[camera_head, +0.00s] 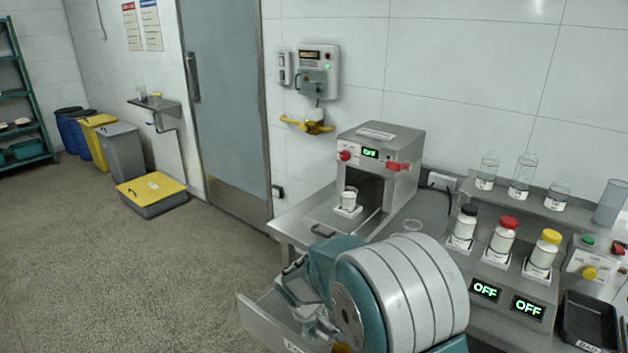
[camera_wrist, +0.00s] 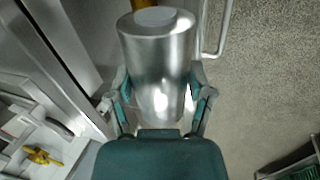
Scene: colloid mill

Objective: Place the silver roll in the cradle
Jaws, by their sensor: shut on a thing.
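The silver roll (camera_wrist: 158,60) is a shiny metal cylinder in the wrist view. My gripper (camera_wrist: 160,88) is shut on it, with one teal finger on each side. An orange-brown piece (camera_wrist: 145,4) shows at the roll's far end; I cannot tell whether it is part of the roll. In the head view my gripper (camera_head: 300,312) is at the lower middle, partly behind my own arm, over an open metal drawer or tray (camera_head: 262,325). The roll cannot be made out clearly there. I cannot identify the cradle in either view.
A bench machine with a dark opening (camera_head: 372,180) stands behind my arm, with a small white cup (camera_head: 349,198) in front of it. Capped bottles (camera_head: 502,236) and OFF displays (camera_head: 485,290) are at the right. A black tray (camera_head: 590,318) is at far right.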

